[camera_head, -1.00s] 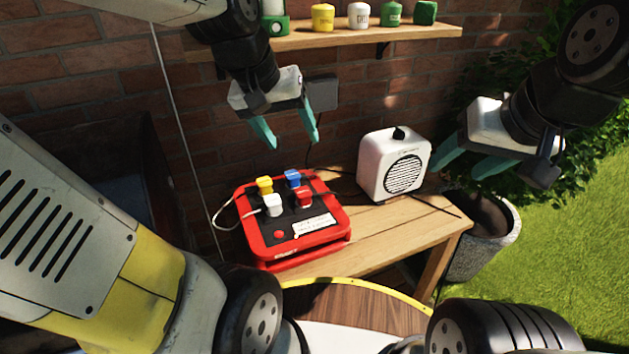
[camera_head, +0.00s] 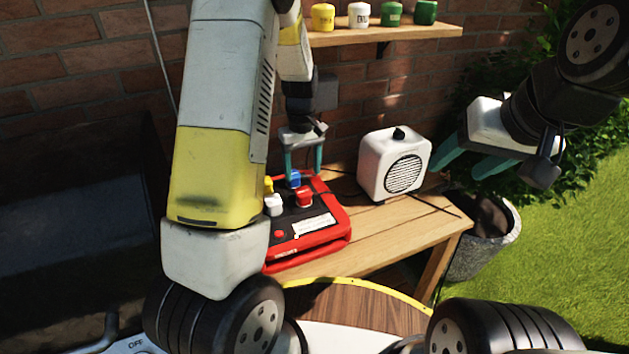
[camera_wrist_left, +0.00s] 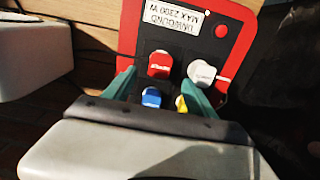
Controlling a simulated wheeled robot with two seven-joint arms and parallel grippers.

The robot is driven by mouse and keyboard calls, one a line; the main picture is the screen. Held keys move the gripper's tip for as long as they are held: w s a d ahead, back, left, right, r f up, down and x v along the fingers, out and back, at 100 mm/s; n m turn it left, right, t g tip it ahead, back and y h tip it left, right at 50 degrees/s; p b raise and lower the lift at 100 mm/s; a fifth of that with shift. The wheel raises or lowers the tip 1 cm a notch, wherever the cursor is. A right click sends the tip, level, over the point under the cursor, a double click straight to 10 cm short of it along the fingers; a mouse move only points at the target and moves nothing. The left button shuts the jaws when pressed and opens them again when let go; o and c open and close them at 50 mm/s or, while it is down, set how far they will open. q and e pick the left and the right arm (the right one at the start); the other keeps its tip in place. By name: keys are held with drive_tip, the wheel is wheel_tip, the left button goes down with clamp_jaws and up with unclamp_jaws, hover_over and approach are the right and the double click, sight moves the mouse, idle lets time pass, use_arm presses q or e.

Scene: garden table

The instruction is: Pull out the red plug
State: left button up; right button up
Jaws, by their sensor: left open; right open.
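The red plug (camera_head: 304,196) sits in the black top of a red power box (camera_head: 335,236) on the wooden table. Blue (camera_head: 294,178), white (camera_head: 273,204) and yellow (camera_head: 268,185) plugs sit around it. My left gripper (camera_head: 303,174) is open above the back of the box, near the blue plug. In the left wrist view, the red plug (camera_wrist_left: 159,64) lies beyond the blue plug (camera_wrist_left: 151,97), with the open fingertips (camera_wrist_left: 162,80) on either side of the plug group. My right gripper (camera_head: 462,165) is open and empty, up at the right.
A white speaker (camera_head: 396,165) stands on the table (camera_head: 410,230) right of the box. A shelf (camera_head: 385,34) with several small pots is on the brick wall. A stone planter (camera_head: 487,235) stands beyond the table's right end. The table's front right is clear.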

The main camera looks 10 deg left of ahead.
sight(303, 191)
use_arm(q)
drive_tip(key=shift+f, duration=4.5)
drive_tip(key=shift+c, duration=0.3)
clamp_jaws()
drive_tip(key=shift+r, duration=3)
